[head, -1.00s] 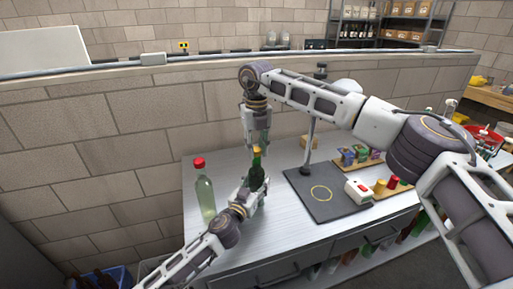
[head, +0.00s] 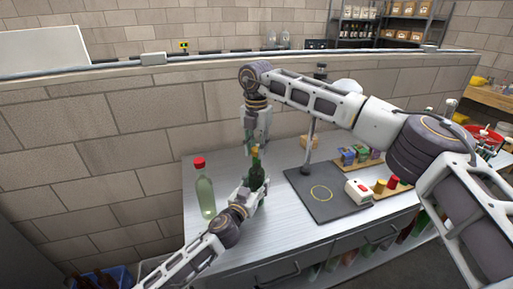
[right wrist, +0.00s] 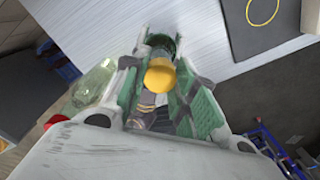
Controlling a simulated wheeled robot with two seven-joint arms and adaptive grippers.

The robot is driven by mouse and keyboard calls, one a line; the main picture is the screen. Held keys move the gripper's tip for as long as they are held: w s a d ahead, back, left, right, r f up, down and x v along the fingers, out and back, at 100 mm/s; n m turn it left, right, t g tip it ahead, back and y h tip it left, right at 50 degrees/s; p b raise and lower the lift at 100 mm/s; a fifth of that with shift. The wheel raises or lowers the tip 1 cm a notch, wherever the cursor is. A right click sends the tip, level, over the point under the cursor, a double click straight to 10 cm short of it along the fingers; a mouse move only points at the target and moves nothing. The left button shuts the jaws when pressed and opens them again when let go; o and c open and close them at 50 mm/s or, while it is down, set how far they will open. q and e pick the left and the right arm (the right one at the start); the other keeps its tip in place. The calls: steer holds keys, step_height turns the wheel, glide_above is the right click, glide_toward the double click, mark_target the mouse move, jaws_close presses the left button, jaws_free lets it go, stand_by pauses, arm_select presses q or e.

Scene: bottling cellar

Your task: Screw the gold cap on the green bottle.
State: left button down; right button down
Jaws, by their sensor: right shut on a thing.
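The dark green bottle (head: 256,177) stands upright at the front left of the bench. My left gripper (head: 252,192) is shut around its body. The gold cap (head: 255,149) is at the top of the bottle's neck; whether its thread is engaged cannot be seen. My right gripper (head: 253,146) points down from above and is shut on the cap. In the right wrist view, the gold cap (right wrist: 159,75) lies between the green finger pads of the right gripper (right wrist: 163,85), with part of the green bottle (right wrist: 160,42) beyond it.
A clear, pale green bottle with a red cap (head: 204,190) stands left of the left gripper. A dark mat (head: 312,203) with a yellow ring lies to the right. A wall rises behind the bench.

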steer(key=m, duration=0.5)
steer(key=c, duration=1.1)
jaws_free()
steer(key=shift+c, duration=0.2)
steer(key=shift+r, duration=2.2)
steer(key=shift+r, duration=0.1)
